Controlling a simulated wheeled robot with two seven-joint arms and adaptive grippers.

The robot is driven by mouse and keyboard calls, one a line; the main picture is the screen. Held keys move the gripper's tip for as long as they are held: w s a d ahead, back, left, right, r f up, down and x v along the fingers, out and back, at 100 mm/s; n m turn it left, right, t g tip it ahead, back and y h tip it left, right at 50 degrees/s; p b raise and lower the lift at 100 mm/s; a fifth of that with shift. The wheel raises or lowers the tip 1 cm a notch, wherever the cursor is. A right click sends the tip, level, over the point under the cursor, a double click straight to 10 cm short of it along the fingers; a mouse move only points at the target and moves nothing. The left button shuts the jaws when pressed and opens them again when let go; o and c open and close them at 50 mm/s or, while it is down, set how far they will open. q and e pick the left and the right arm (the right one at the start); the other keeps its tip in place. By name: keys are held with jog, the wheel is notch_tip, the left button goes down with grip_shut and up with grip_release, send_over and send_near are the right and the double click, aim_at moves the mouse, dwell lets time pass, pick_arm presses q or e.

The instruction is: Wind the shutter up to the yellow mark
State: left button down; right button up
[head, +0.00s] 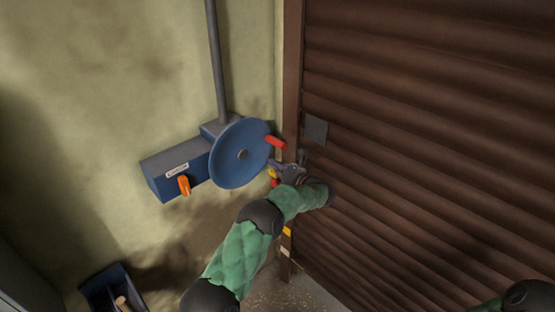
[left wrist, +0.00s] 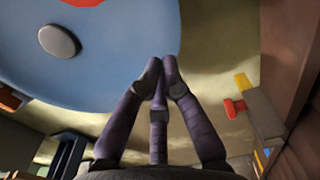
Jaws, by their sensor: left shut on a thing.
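The brown slatted shutter (head: 430,120) fills the right of the head view, its lower edge near the floor. A blue dished wheel (head: 228,160) with a red handle (head: 275,141) is mounted on the wall left of it; the wheel also fills the upper left of the left wrist view (left wrist: 100,65). My left gripper (head: 273,166) is at the wheel's right rim, below the red handle. Its fingertips (left wrist: 161,66) are closed together on the rim, and the exact contact is hidden. A yellow mark (head: 287,231) shows low on the shutter's frame. My right gripper is out of view.
A blue box (head: 163,173) with a label and an orange lever (head: 184,185) sits left of the wheel. A grey pipe (head: 216,60) rises above. A small red and yellow part (left wrist: 236,105) is beside the frame. A dark blue bin (head: 113,290) stands lower left.

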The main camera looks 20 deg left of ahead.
pick_arm(q)
jog(key=s+f, duration=0.1)
jog(key=s+a+f, duration=0.1)
jog(key=s+f+b, duration=0.1)
jog(key=shift+s+a+f, duration=0.2)
jog(key=shift+s+a, duration=0.05)
jog(key=shift+s+a+f, duration=0.2)
jog(key=shift+s+f, duration=0.1)
jog(key=shift+s, duration=0.2)
jog(key=shift+s+a+f, duration=0.2)
jog(key=shift+s+f, duration=0.05)
jog(key=shift+s, duration=0.25)
jog(key=shift+s, duration=0.1)
